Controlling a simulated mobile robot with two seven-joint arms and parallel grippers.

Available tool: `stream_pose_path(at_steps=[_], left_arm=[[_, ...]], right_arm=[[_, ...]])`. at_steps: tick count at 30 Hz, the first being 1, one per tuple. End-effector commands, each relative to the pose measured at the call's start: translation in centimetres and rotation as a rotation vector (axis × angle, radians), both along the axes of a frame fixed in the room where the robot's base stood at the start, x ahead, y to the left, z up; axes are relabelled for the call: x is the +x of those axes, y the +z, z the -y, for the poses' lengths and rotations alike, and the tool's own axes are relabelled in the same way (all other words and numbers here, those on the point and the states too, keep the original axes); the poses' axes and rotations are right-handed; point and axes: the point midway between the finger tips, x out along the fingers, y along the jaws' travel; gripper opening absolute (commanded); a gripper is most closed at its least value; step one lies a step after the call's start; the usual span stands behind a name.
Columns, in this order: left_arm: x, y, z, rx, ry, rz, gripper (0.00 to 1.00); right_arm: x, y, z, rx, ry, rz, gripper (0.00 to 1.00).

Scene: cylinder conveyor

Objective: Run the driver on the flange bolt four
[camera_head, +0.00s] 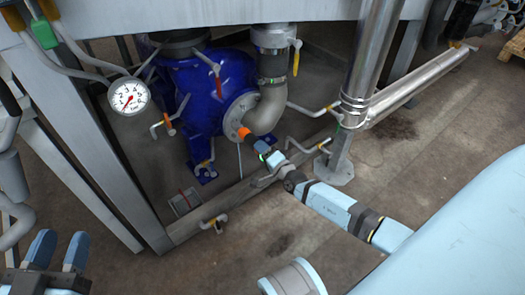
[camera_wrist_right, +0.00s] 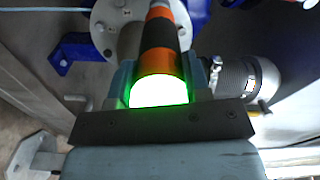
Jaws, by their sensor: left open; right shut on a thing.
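The blue pump (camera_head: 203,85) stands under the frame, with a grey round flange (camera_head: 238,112) where a bent pipe joins it. The flange (camera_wrist_right: 103,38) also shows in the right wrist view. My right gripper (camera_head: 266,154) is shut on the driver (camera_head: 246,135), an orange and black tool. In the right wrist view the driver (camera_wrist_right: 158,38) points away toward the flange, and its near end glows white and green. Its tip is hidden, so I cannot tell whether it touches a bolt, or which one. My left gripper (camera_head: 57,252) is open and empty at the lower left.
A pressure gauge (camera_head: 128,96) hangs left of the pump. A thick steel pipe (camera_head: 370,60) rises right of it. A low steel beam (camera_head: 240,195) with small valves crosses in front. Bare floor (camera_head: 440,115) lies at right.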

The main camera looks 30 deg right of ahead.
Motion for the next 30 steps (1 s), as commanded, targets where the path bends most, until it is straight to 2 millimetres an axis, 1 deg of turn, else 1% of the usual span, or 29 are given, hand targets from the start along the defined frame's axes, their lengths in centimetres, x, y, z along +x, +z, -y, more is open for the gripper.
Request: stream_pose_path(at_steps=[1, 14, 30], left_arm=[[0.0, 0.16, -0.01, 0.0, 0.0, 0.0, 0.43], [0.0, 0.16, -0.01, 0.001, 0.0, -0.001, 0.43], [0.01, -0.07, 0.0, 0.001, 0.0, -0.001, 0.43]], right_arm=[[0.08, 0.26, 0.04, -0.001, -0.001, 0.003, 0.11], [0.13, 0.18, 0.01, 0.0, -0.001, 0.004, 0.11], [0.85, 0.14, -0.05, 0.0, 0.0, 0.003, 0.11]])
